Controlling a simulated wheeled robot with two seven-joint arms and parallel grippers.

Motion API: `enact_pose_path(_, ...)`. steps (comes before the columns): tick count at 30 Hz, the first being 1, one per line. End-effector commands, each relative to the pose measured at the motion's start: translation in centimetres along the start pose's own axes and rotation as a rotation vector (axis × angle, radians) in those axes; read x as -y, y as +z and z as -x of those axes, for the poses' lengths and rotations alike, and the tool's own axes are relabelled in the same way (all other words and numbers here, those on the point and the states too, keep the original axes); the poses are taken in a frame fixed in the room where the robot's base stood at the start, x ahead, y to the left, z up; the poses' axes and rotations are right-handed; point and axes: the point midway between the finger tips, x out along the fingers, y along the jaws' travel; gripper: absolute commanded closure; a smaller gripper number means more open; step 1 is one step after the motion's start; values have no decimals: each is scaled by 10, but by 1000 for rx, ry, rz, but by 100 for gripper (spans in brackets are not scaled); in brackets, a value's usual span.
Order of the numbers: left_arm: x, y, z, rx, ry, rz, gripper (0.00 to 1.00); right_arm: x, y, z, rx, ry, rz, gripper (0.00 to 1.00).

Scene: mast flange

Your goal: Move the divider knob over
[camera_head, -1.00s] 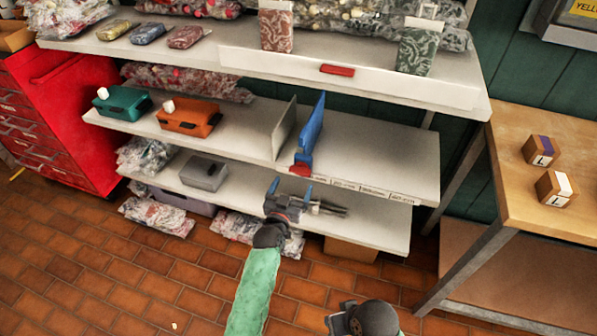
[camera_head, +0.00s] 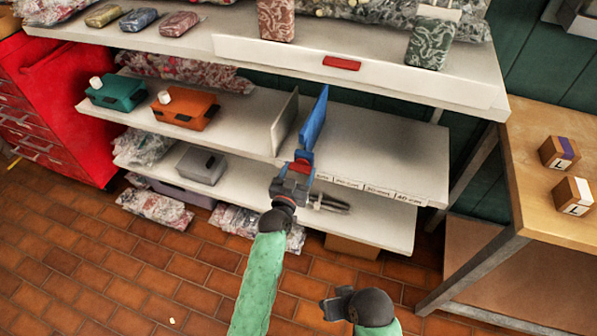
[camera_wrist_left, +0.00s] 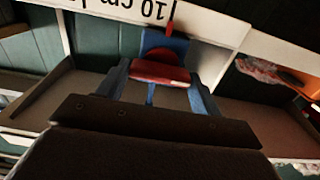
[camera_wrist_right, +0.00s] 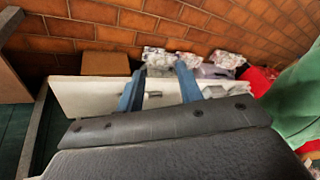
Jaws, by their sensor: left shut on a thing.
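The blue divider (camera_head: 314,118) stands on the middle shelf, with a red knob (camera_head: 302,156) at its front foot. My left gripper (camera_head: 300,163) is at the shelf's front edge, shut on the knob. In the left wrist view the red knob (camera_wrist_left: 160,73) sits between the two blue fingers, with part of the blue divider (camera_wrist_left: 160,42) behind it. My right gripper (camera_head: 328,305) is low in front of the shelves, away from the divider. The right wrist view shows its fingers (camera_wrist_right: 160,85) apart with nothing gripped between them.
A grey-white upright plate (camera_head: 285,122) stands just left of the divider. Teal (camera_head: 117,93) and orange (camera_head: 185,110) cases sit further left. The middle shelf (camera_head: 385,150) is clear right of the divider, with printed labels along its front edge. A wooden table (camera_head: 530,205) stands at right.

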Motion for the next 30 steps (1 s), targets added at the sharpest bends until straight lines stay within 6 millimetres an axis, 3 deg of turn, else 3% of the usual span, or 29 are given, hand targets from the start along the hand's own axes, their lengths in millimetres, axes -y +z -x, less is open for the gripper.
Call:
enact_pose_path(14, 1, -2, 0, 1, 0, 100, 57, -4, -6, 14, 13, 15, 0, 64)
enact_pose_path(30, 2, -2, 0, 1, 0, 573, 57, -28, 0, 67, 123, 88, -33, 64)
